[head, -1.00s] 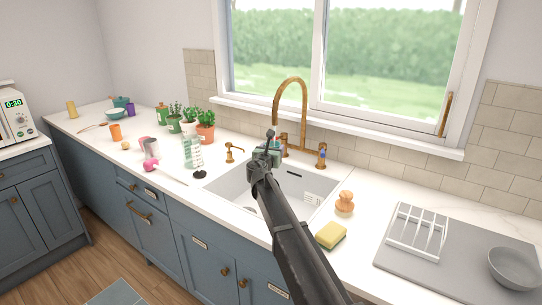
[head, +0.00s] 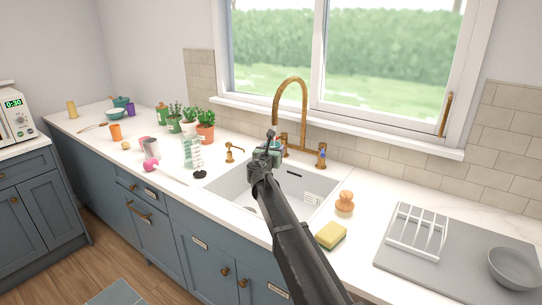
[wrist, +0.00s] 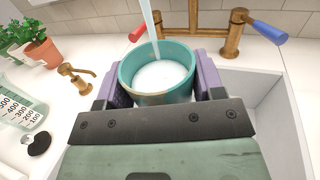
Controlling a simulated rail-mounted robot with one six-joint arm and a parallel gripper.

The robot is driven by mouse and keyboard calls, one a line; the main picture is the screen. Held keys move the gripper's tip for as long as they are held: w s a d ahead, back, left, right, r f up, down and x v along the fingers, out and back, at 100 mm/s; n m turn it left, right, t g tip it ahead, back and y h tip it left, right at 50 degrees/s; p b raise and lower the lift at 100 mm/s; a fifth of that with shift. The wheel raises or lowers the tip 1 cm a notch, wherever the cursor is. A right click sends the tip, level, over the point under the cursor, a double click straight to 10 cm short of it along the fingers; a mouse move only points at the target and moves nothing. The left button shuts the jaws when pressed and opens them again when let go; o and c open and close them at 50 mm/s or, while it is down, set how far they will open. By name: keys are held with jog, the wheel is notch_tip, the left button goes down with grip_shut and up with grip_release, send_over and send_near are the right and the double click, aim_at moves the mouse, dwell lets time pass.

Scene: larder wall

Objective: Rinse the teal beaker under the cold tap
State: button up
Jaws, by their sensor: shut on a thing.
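My gripper (wrist: 158,85) is shut on the teal beaker (wrist: 160,98), its purple fingers on either side. The beaker is upright, mouth up, over the sink (wrist: 270,110). A stream of water (wrist: 152,25) falls into its mouth, and the inside looks pale. In the head view my gripper (head: 268,152) mostly hides the beaker beneath the brass spout (head: 291,80). The cold tap (wrist: 267,33) has a blue-tipped handle right of the beaker; it also shows in the head view (head: 321,156). The red-tipped tap (wrist: 138,32) is on the left.
A brass soap dispenser (wrist: 75,78) and a clear graduated jug (wrist: 18,110) stand left of the sink. Potted herbs (head: 205,132) are farther left. A yellow sponge (head: 331,235) and an orange-brown brush (head: 345,202) lie right of the sink, before the grey drying mat (head: 400,262).

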jog(key=shift+w+a, duration=0.35)
jog(key=shift+w, duration=0.2)
jog(key=shift+s+a, duration=0.1)
jog(key=s+a, duration=0.4)
jog(key=a, duration=0.2)
jog(key=shift+s+a, duration=0.2)
dwell(0.6)
dwell(0.5)
jog(key=shift+a+r, duration=0.1)
dwell(0.8)
jog(key=s+a+r+p, duration=0.2)
jog(key=a+r+p, duration=0.1)
jog(key=a+p, duration=0.1)
jog(key=shift+s+r, duration=0.4)
